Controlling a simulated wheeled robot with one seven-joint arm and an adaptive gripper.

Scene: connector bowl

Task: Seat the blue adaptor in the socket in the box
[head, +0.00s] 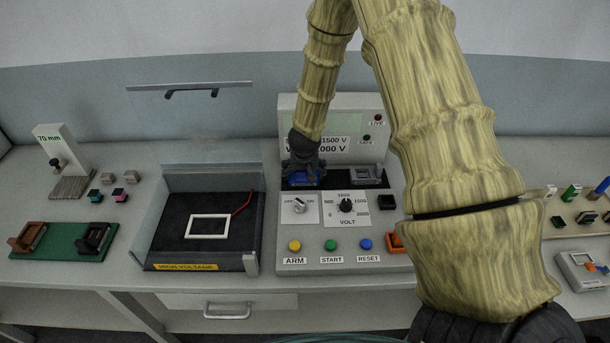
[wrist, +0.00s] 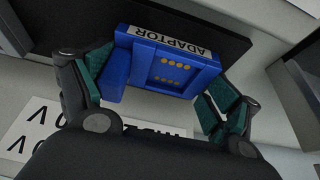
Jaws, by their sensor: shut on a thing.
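My gripper (head: 304,158) is at the left part of the black strip on the grey test unit. Its fingers are shut on the blue adaptor (head: 302,181). In the wrist view the blue adaptor (wrist: 145,66), with its ADAPTOR label and yellow contacts, sits between the teal finger pads of the gripper (wrist: 165,88). I cannot tell whether it rests on the strip or is just above it. The box (head: 152,250), marked HIGH VOLTAGE, is left of the unit with its clear lid raised. A white rectangular frame (head: 190,226) with a red lead lies on its dark floor.
The test unit (head: 290,258) has knobs and coloured buttons, and a grey connector (head: 366,174) on its strip. A green board (head: 63,245) with brown and black holders is at the far left. My arm hides part of the right bench.

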